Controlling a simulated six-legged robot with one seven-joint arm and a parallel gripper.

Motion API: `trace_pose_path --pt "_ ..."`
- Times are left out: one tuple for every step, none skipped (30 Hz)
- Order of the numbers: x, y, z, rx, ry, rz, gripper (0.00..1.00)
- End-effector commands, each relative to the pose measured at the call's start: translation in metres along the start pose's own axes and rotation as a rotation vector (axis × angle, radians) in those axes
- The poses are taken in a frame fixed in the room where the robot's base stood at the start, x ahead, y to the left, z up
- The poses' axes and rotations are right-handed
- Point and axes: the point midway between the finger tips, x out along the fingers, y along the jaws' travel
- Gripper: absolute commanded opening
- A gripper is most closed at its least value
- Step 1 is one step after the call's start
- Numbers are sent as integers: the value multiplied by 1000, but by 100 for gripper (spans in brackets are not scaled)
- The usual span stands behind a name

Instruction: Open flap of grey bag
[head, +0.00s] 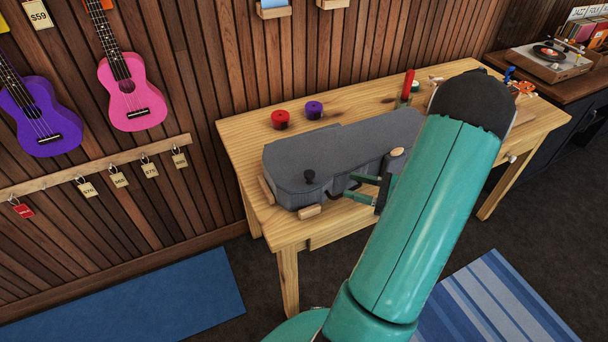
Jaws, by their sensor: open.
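The grey bag (330,150) lies on the wooden table (240,130), shaped like an instrument case. Its upper side looks closed. A small dark knob (309,176) stands near its front left end. Small wooden blocks (310,211) sit against its left end and front. My gripper (356,186) is at the front side of the bag, with its green fingers apart and pointing left. The knob is to the left of the fingertips, with a gap between. I cannot tell whether a finger touches the bag. My green arm hides the bag's right end.
A red spool (280,119) and a purple spool (314,110) stand behind the bag. A red-handled tool (408,86) stands farther right. A record player (552,62) is on a dark cabinet at the right. Ukuleles (132,92) hang on the wall. Rugs (150,300) lie on the floor.

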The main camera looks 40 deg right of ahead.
Motion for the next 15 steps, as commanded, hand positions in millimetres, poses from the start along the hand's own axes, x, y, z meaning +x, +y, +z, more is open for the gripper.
trace_pose_path --pt "6 0 0 -1 0 3 48" --pt "10 0 1 -1 0 4 48" --pt "16 0 1 -1 0 6 48" --pt "22 0 1 -1 1 5 48" --pt "28 0 1 -2 1 6 48" --pt "36 0 1 -1 1 8 48" --pt "42 0 1 -1 1 7 48" --pt "48 1 0 -1 1 7 48" --pt "56 1 0 -1 1 8 48" --pt "62 1 0 -1 1 8 48" --pt "69 1 0 -2 2 9 48" --pt "77 2 0 -1 1 9 48" --pt "83 2 0 -1 1 9 48" --pt "89 2 0 -1 2 10 48" --pt "97 2 0 -1 2 9 48"
